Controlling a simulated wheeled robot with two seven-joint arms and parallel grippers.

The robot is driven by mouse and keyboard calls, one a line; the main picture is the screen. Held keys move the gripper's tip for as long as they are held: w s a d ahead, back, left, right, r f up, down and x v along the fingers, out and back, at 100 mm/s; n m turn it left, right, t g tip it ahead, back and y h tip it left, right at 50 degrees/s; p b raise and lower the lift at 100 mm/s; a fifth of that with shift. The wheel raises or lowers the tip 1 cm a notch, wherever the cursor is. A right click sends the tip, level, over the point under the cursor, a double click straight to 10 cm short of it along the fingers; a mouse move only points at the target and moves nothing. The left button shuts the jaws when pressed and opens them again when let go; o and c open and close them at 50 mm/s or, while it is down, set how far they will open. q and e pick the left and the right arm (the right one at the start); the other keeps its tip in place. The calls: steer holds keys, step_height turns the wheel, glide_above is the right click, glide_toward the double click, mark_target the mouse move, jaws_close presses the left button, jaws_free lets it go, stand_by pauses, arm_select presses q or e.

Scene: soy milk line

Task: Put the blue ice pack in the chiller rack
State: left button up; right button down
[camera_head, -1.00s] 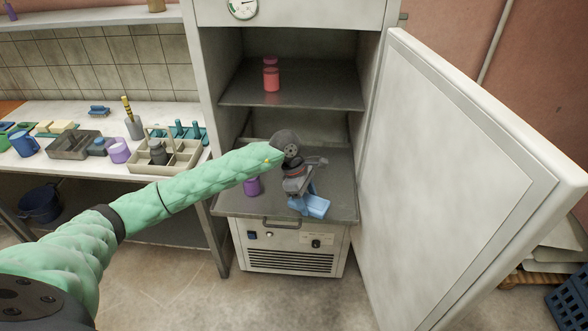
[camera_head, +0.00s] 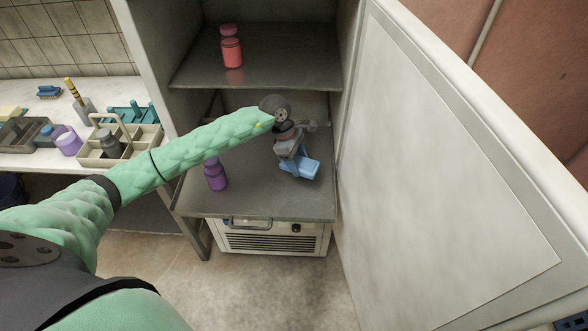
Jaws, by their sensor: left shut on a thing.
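The blue ice pack (camera_head: 301,167) is over the lower shelf of the open chiller rack (camera_head: 262,203), right of its middle. My left gripper (camera_head: 290,151) is shut on the ice pack. I cannot tell whether the pack touches the shelf. My green left arm reaches in from the left and hides part of the shelf. My right gripper is not in view.
A purple bottle (camera_head: 215,174) stands on the lower shelf, left of the ice pack. A red bottle (camera_head: 231,48) stands on the upper shelf. The chiller door (camera_head: 440,160) is open at the right. A bench at left holds a caddy (camera_head: 118,145) and cups.

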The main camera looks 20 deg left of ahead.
arm_select(q)
steer(key=shift+w+f, duration=0.1)
steer(key=shift+f, duration=0.8)
step_height(320, 180, down, 3)
steer(key=shift+r+b, duration=0.15)
steer(key=shift+b, duration=0.15)
steer(key=shift+f, duration=0.35)
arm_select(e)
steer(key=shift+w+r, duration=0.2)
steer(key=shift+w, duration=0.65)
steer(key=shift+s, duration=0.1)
arm_select(q)
steer(key=o, duration=1.1)
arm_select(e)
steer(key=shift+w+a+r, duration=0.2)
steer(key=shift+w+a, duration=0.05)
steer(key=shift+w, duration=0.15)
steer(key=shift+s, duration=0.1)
